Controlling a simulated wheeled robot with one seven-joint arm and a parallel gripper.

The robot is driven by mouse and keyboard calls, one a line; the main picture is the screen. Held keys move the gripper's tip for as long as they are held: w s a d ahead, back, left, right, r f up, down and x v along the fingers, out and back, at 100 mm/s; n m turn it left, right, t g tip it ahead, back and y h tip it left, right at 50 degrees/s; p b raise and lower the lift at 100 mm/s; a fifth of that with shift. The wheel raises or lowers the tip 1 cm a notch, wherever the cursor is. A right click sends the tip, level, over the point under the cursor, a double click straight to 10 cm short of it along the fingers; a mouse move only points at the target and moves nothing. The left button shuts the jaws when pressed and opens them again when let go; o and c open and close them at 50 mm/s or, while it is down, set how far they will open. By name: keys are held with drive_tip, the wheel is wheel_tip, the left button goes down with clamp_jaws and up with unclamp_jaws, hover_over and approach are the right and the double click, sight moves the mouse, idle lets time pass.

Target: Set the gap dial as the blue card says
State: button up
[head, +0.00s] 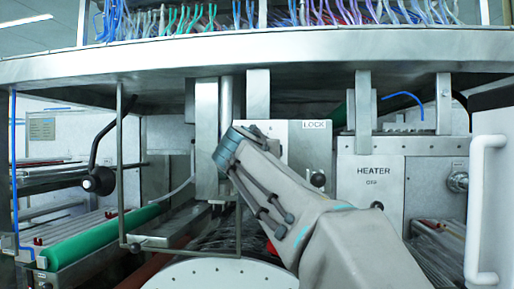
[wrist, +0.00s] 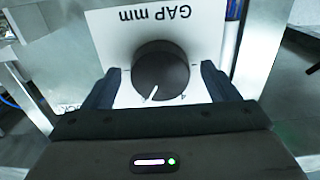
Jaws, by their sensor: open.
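The gap dial (wrist: 161,66) is a round black knob on a white plate (wrist: 113,27) lettered "GAP mm", upside down in the wrist view. Its white pointer line points down and slightly left in that view. A small scale mark shows beside its lower right edge; other scale figures are hidden or unreadable. My gripper (wrist: 160,75) is open, with one dark finger on each side of the knob and a narrow strip of white plate visible on both sides. I cannot make out a blue card with readable text.
In the head view a panel marked LOCK (head: 312,143) with a black knob stands behind my arm. A HEATER box (head: 375,190) is to its right, then a white handle (head: 474,210). A metal shelf (head: 300,48) with coloured cables spans overhead. A green roller (head: 100,237) lies left.

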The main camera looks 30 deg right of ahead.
drive_tip(key=c, duration=1)
drive_tip(key=shift+o, duration=0.2)
drive_tip(key=shift+n, duration=0.3)
drive_tip(key=shift+s+r+n+p, duration=0.15)
drive_tip(key=shift+n+p, duration=0.6)
drive_tip(key=shift+n, duration=5.1)
drive_tip(key=shift+w+r+n+p, duration=0.15)
drive_tip(key=shift+n+p, duration=0.6)
drive_tip(key=shift+n, duration=5.1)
drive_tip(key=shift+s, duration=0.1)
drive_tip(key=o, duration=1)
drive_tip(key=shift+c, duration=0.2)
